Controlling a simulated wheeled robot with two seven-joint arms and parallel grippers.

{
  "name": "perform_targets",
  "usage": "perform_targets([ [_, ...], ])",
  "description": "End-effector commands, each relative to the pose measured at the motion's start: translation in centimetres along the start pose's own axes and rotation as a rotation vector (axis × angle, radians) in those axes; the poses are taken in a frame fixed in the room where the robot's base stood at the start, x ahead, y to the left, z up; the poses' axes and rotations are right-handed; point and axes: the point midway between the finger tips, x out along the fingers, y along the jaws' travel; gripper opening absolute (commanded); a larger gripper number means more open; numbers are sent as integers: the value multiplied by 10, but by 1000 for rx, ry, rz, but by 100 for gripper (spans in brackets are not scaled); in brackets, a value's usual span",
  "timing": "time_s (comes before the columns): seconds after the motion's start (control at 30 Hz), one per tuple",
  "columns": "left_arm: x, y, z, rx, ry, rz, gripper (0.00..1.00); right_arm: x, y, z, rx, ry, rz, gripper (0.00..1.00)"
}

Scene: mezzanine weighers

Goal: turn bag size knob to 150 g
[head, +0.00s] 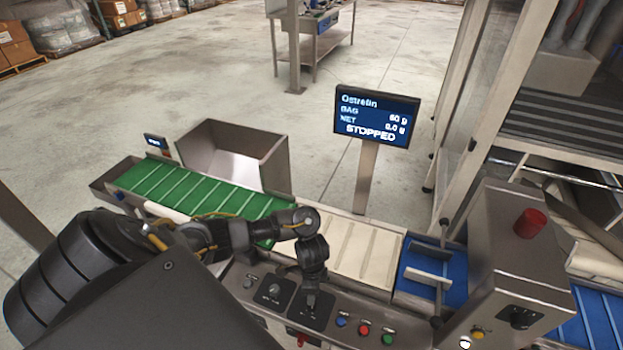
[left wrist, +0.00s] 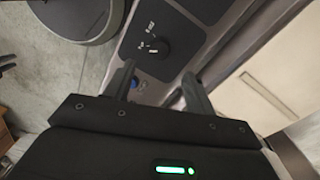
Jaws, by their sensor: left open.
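A black knob (left wrist: 155,47) on a dark plate with small white marks shows in the left wrist view. I cannot read its label for sure. My left gripper (left wrist: 157,72) is open, its two fingers apart on either side below the knob and not closed on it. In the head view the left gripper (head: 311,286) points down over this knob's plate and mostly hides the knob. A second knob (head: 274,290) sits to its left on the steel panel. The display (head: 376,116) reads bag 60 g, net 0.0 g, STOPPED. My right gripper is not in view.
Blue (head: 341,322), red (head: 364,329) and green (head: 388,338) buttons sit right of the knobs. A green belt (head: 200,195) and a cream belt (head: 350,245) run behind the panel. A steel housing with a red button (head: 529,223) stands at right.

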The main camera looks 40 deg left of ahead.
Motion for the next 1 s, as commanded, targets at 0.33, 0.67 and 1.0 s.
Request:
perform_targets([
  [0.33,67,0,1,-1,-2,1,55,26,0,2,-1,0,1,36],
  [0.67,88,0,0,1,0,-1,55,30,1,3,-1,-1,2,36],
  [1.0,88,0,0,1,0,-1,39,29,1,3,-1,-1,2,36],
])
